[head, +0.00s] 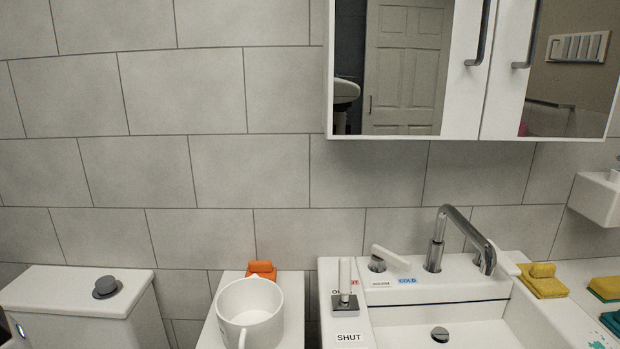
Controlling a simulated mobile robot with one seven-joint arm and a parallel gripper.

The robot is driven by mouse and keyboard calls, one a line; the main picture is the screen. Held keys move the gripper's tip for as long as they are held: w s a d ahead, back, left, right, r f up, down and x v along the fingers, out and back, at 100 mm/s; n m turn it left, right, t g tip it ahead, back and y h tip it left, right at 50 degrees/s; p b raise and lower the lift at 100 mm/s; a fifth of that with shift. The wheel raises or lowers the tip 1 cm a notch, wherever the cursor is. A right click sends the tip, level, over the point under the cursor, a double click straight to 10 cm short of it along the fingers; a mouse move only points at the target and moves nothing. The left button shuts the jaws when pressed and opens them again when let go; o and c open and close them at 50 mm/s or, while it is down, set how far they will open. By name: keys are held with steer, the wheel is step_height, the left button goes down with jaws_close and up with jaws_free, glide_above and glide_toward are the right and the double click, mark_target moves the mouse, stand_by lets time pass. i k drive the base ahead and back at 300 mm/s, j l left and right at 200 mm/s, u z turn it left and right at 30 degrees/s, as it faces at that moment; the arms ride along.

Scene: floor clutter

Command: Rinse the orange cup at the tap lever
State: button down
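An orange object (261,269) with a raised top sits on a narrow white ledge (211,335), behind a large white mug (252,318). The mug hides its lower part, and I cannot tell whether it is a cup. The mug is upright with its handle toward me. A white upright lever (345,275) stands on a chrome plate at the left of the sink, with a "SHUT" label (348,337) in front. A second, tilted lever (390,256) stands beside the chrome spout (463,228), near a blue "COLD" label (407,281). My gripper is not in view.
The white sink (400,336) has a dark drain (440,334). Yellow sponge-like items (543,281) lie on its right rim. A mirrored cabinet (460,125) hangs above. A white tank (75,290) with a grey button stands at the left, with a gap before the ledge.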

mark_target(504, 262)
steer(key=z, duration=1.6)
steer(key=i+j+z, duration=0.25)
steer(key=j+z, duration=0.3)
